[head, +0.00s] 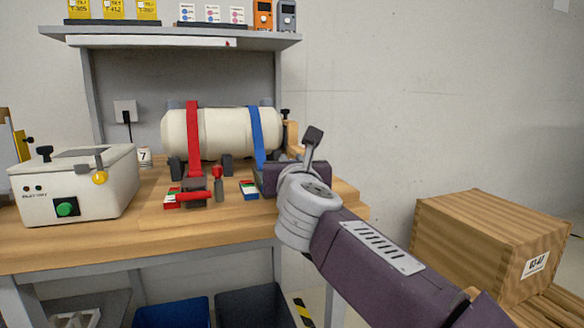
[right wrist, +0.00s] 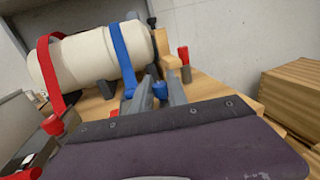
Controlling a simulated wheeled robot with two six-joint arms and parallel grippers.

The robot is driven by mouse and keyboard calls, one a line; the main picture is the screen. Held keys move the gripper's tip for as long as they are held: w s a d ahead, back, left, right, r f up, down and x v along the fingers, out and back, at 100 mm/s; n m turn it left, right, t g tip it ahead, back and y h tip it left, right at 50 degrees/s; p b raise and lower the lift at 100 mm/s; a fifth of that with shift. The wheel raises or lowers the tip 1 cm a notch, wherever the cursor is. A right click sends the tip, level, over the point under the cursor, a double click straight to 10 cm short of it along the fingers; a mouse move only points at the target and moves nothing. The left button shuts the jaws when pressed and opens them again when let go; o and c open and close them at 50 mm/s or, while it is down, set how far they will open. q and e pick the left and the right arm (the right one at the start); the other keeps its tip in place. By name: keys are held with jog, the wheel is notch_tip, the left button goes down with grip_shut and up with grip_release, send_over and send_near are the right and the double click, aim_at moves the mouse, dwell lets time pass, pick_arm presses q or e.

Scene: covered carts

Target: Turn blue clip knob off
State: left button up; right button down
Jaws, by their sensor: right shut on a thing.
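The blue strap (head: 257,135) runs over the right part of a cream cylinder (head: 225,132) on the workbench. In the right wrist view, the blue clip knob (right wrist: 160,91) sits between the two grey fingers of my right gripper (right wrist: 160,95), below the blue strap (right wrist: 125,55). My right gripper (head: 272,178) is shut on the knob. In the head view my purple gripper body and grey wrist hide the knob and most of the blue clip. My left gripper is not in view.
A red strap (head: 193,140) with a red-handled clip (head: 195,195) and red knob (head: 217,173) is left of the blue one. A cream box (head: 115,190) with a green button stands further left. A shelf (head: 190,38) hangs above. A wooden crate (head: 480,235) stands at right.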

dwell(0.5)
jog(key=c, duration=1.3)
grip_release()
jog(key=s, duration=0.9)
jog(key=shift+d, duration=0.25)
